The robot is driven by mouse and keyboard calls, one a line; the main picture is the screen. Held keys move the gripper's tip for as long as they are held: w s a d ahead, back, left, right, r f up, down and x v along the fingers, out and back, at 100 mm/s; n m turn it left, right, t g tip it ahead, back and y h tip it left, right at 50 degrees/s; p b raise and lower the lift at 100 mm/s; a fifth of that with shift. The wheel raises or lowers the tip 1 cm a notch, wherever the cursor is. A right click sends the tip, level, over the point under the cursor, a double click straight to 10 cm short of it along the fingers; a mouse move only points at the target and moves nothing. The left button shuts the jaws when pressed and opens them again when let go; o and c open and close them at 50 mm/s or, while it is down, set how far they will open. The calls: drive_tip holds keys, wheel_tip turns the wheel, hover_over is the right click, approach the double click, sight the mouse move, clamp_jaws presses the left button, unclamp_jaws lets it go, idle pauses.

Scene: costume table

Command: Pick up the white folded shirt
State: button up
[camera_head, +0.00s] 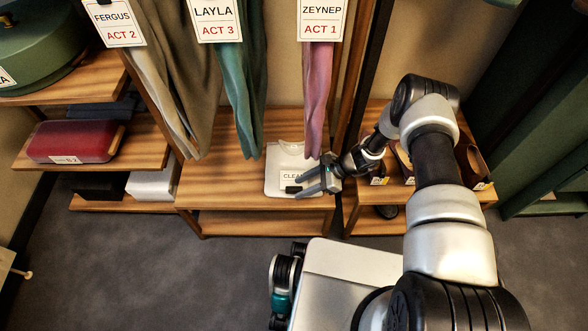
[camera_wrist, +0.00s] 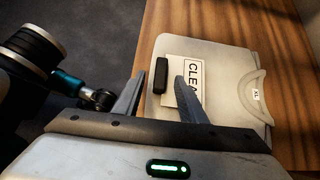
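The white folded shirt (camera_head: 276,160) lies flat on the wooden shelf below the hanging costumes in the head view. It also shows in the wrist view (camera_wrist: 228,75), with an XL tag (camera_wrist: 256,95) at its collar. A card reading "CLEAN" (camera_head: 291,176) lies on the shirt, with a small black block (camera_wrist: 161,75) at the card's edge. My gripper (camera_head: 299,191) is open, its two fingers apart at the shirt's near right side. In the wrist view the fingers (camera_wrist: 158,85) reach over the shirt's edge and card. Whether they touch the shirt is unclear.
Teal (camera_head: 229,85), pink (camera_head: 319,90) and beige (camera_head: 175,75) garments hang just above the shelf (camera_head: 215,185). A dark red case (camera_head: 74,142) and a white box (camera_head: 153,183) sit on shelves at left. Shoes stand on the shelf to the right.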

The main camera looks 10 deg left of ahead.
drive_tip(key=shift+s+a+f, duration=0.1)
drive_tip(key=shift+a+f, duration=0.1)
drive_tip(key=shift+c, duration=0.3)
clamp_jaws()
drive_tip(key=shift+r, duration=0.15)
